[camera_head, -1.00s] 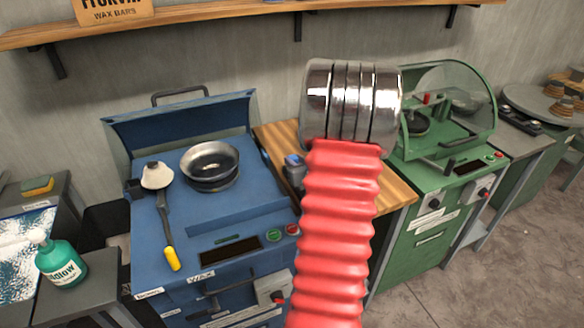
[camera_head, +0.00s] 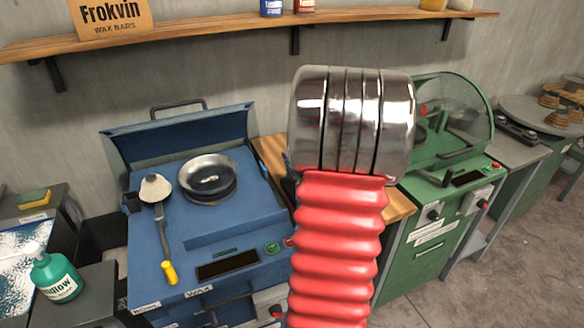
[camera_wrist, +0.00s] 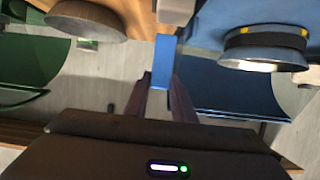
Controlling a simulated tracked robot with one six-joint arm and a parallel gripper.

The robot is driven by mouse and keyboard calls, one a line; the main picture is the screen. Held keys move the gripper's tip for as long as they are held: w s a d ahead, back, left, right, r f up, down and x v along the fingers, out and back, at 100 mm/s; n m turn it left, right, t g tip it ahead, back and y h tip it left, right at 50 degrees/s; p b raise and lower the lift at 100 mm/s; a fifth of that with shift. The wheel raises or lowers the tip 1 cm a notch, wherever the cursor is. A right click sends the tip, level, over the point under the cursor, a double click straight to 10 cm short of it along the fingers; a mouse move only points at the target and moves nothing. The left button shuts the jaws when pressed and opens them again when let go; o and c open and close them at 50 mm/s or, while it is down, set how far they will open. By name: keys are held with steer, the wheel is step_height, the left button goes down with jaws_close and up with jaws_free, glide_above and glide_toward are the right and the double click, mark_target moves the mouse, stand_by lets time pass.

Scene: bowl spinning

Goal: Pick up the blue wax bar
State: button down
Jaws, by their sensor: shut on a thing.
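The blue wax bar (camera_wrist: 163,55) shows in the wrist view as a plain blue oblong at the middle top, sticking out past my fingers. My gripper (camera_wrist: 162,84) is shut on its near end, with one dark finger on each side. In the head view my red ribbed arm and its shiny metal joint hide both the gripper and the bar. I cannot tell exactly how high the bar is held.
The blue machine (camera_head: 215,232) carries a metal bowl (camera_head: 207,178) and a yellow-handled tool (camera_head: 164,238). A wooden surface (camera_head: 272,160) lies between it and the green machine (camera_head: 425,238). A wall shelf (camera_head: 200,37) holds the Frokvin box (camera_head: 110,17). A green bottle (camera_head: 55,275) stands at left.

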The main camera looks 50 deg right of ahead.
steer(key=shift+r, duration=1.55)
